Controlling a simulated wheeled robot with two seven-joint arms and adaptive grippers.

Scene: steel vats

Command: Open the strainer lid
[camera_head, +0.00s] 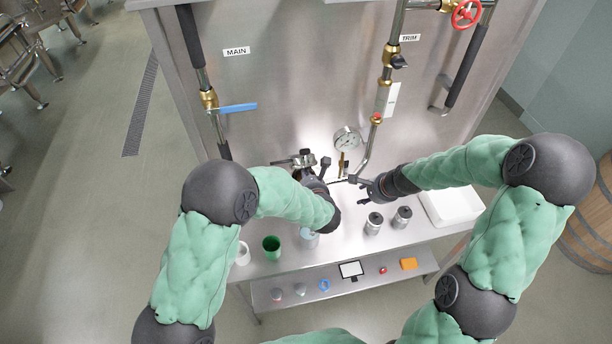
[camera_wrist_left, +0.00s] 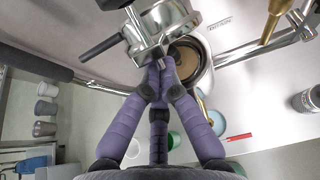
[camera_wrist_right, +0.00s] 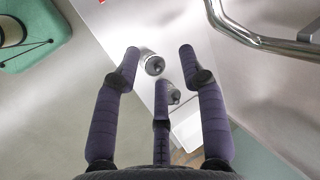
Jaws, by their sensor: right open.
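The strainer is a bright steel fitting on the panel. Its rounded steel lid part (camera_wrist_left: 160,22), with a black bar handle, stands away from a round opening with a tan inside (camera_wrist_left: 187,58). My left gripper (camera_wrist_left: 162,76) has its fingers drawn together against the lower edge of this lid part. The exact grip point is hidden between the fingertips. In the head view my left arm hides most of that gripper and the strainer (camera_head: 303,160). My right gripper (camera_head: 364,191) is open and empty to the right of the strainer; its spread fingers also show in the right wrist view (camera_wrist_right: 160,62).
A pressure gauge (camera_head: 346,139) and bent pipe stand close behind the grippers. Two steel canisters (camera_head: 374,223) (camera_head: 402,217), a white tray (camera_head: 452,206) and a green cup (camera_head: 271,247) are on the steel table. A lower shelf (camera_head: 425,262) holds small items. A blue-handled valve (camera_head: 236,108) is at left.

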